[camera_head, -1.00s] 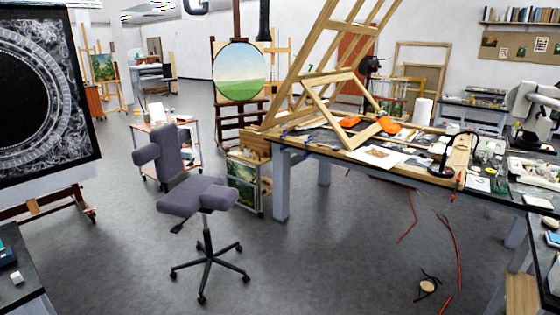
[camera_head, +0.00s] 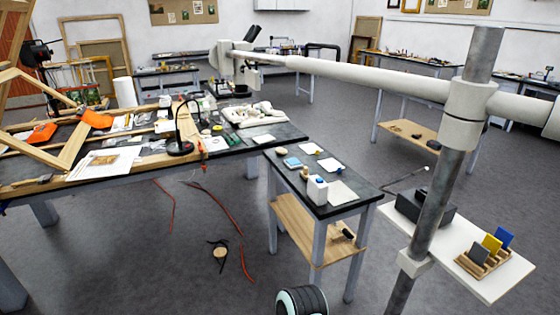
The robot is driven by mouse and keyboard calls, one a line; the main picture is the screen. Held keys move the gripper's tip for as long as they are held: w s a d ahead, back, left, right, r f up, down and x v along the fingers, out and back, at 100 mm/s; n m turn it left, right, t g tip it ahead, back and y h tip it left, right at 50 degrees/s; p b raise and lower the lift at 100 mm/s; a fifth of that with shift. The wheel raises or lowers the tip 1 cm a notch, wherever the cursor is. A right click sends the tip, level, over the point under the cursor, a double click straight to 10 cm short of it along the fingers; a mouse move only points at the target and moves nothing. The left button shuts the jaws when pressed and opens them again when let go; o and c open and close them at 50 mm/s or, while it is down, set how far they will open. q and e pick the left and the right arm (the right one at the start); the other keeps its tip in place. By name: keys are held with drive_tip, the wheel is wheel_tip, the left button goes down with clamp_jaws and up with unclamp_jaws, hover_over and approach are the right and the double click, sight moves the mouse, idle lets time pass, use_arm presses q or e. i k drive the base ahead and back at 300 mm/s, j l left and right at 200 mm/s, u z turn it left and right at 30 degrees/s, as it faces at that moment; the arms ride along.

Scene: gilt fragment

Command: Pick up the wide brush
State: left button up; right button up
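I cannot pick out the wide brush for sure in the head view. A small dark and pale thing (camera_head: 344,235) that could be a brush lies on the wooden lower shelf (camera_head: 296,230) of the small side table (camera_head: 352,208). Another small brush-like thing (camera_head: 38,181) lies at the near left edge of the big worktable (camera_head: 110,178); it is too small to tell.
A grey post (camera_head: 432,215) with a long white boom (camera_head: 380,80) stands at the right, carrying a white shelf (camera_head: 478,283). A white bottle (camera_head: 317,190) stands on the side table. Red cables (camera_head: 222,212) lie on the floor beneath the worktable. Grey floor is open at far right.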

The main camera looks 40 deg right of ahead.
sight(303, 174)
drive_tip(key=i+l+z, duration=0.1)
drive_tip(key=i+z, duration=0.3)
drive_tip(key=i, duration=0.3)
drive_tip(key=i+j+z, duration=0.15)
drive_tip(key=i+z, duration=0.25)
drive_tip(key=i, duration=0.3)
drive_tip(key=i+l+z, duration=0.1)
drive_tip(key=i, duration=0.5)
drive_tip(key=i+l+z, duration=0.1)
drive_tip(key=i, duration=0.45)
drive_tip(key=u, duration=8.75)
drive_tip(key=i+j+u, duration=0.1)
drive_tip(key=u, duration=0.35)
drive_tip(key=i+l, duration=0.05)
drive_tip(key=i, duration=0.05)
